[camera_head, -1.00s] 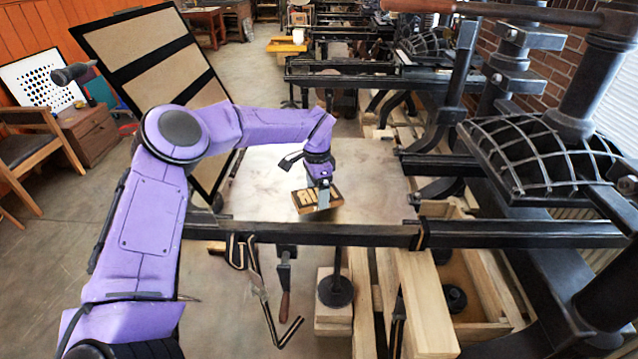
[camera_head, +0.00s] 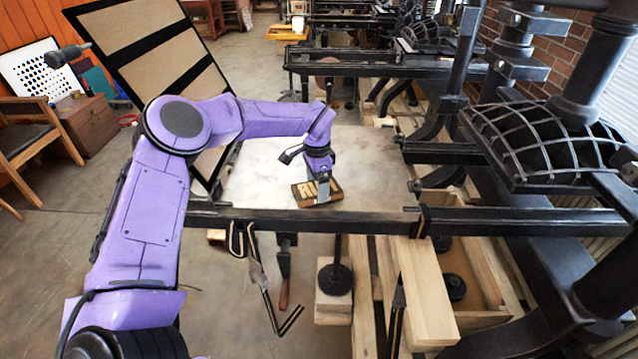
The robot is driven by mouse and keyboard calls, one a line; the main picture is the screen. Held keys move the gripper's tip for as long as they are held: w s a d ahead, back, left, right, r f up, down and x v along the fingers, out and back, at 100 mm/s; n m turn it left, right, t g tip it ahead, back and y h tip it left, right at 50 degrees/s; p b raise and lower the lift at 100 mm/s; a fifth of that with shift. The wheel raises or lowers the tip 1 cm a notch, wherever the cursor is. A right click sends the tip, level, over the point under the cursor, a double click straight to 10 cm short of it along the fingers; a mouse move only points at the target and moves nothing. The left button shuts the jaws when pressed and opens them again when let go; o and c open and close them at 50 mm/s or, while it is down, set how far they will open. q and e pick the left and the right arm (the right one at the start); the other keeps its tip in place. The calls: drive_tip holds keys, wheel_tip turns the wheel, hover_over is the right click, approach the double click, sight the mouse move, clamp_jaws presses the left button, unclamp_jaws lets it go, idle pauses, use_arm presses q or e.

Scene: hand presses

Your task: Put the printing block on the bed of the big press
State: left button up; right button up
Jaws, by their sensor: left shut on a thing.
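The printing block (camera_head: 306,191) is a small wooden block with raised pale letters on a dark face. It is at the near middle part of the pale flat bed (camera_head: 362,172) of the big press (camera_head: 545,145). My left gripper (camera_head: 322,193) is shut on the block from above and hides part of it. The block lies flat at the bed's surface; whether it bears fully on it I cannot tell. My right gripper is not in view.
A dark rail (camera_head: 300,219) runs along the bed's near edge. A tall hinged frame (camera_head: 150,60) leans up at the bed's left. The press's ribbed dark head (camera_head: 545,145) stands at the right. The bed around the block is clear.

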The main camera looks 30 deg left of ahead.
use_arm(q)
drive_tip(key=o, duration=1.4)
drive_tip(key=shift+c, duration=0.2)
drive_tip(key=shift+r, duration=0.1)
drive_tip(key=shift+r, duration=0.35)
wheel_tip(320, 180, up, 10)
drive_tip(key=b, duration=0.3)
drive_tip(key=shift+f, duration=0.15)
